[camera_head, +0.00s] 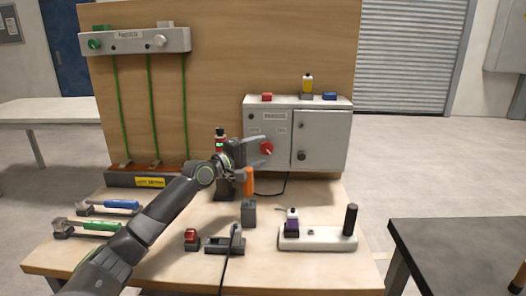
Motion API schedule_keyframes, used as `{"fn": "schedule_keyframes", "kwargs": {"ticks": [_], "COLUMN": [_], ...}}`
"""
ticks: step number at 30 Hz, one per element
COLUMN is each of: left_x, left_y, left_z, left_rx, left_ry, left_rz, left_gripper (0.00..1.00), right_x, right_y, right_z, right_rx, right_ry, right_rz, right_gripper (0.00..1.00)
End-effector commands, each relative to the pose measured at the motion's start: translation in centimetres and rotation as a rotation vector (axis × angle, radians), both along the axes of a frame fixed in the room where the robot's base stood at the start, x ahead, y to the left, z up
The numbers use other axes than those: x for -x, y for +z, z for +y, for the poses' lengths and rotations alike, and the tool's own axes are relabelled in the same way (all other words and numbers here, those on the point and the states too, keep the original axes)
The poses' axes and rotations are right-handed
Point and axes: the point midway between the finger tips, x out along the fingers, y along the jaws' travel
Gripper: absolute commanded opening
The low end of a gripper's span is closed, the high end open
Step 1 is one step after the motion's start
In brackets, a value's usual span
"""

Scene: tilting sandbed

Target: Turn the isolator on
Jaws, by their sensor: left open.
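A red rotary knob (267,148) sits on the left door of a grey cabinet (325,137), which stands at the back right of the wooden bench; this looks like the isolator. My left gripper (256,162) is open, just left of and slightly below the knob, with its fingers pointing toward the cabinet. I cannot tell whether a finger touches the knob. The knob's exact setting is too small to read. My right gripper is out of view.
An orange-handled tool (248,183) stands in a dark holder (248,213) below my gripper. A white base (318,238) with a dark post stands at front right. Blue-handled (122,204) and green-handled (102,225) levers lie at left. A green-corded panel (135,41) stands behind.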

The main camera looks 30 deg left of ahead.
Motion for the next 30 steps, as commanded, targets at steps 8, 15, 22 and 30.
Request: {"fn": "schedule_keyframes", "kwargs": {"ticks": [8,15,22,30], "left_x": [-2.3,-2.4,-2.4,-2.4], "left_y": [0.0,0.0,0.0,0.0], "left_z": [-0.5,-0.5,-0.5,-0.5], "left_rx": [0.0,-0.001,0.0,-0.001], "left_ry": [0.001,0.001,0.001,0.001], "left_rz": [0.0,0.001,0.001,0.002], "left_gripper": [0.58,0.58,0.39,0.15], "right_x": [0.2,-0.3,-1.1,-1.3], "right_y": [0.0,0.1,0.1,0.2], "right_z": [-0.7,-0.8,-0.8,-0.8], "right_rx": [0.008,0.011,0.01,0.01], "right_ry": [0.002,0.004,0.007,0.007], "right_rz": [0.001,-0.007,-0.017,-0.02], "right_gripper": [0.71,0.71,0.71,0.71]}}
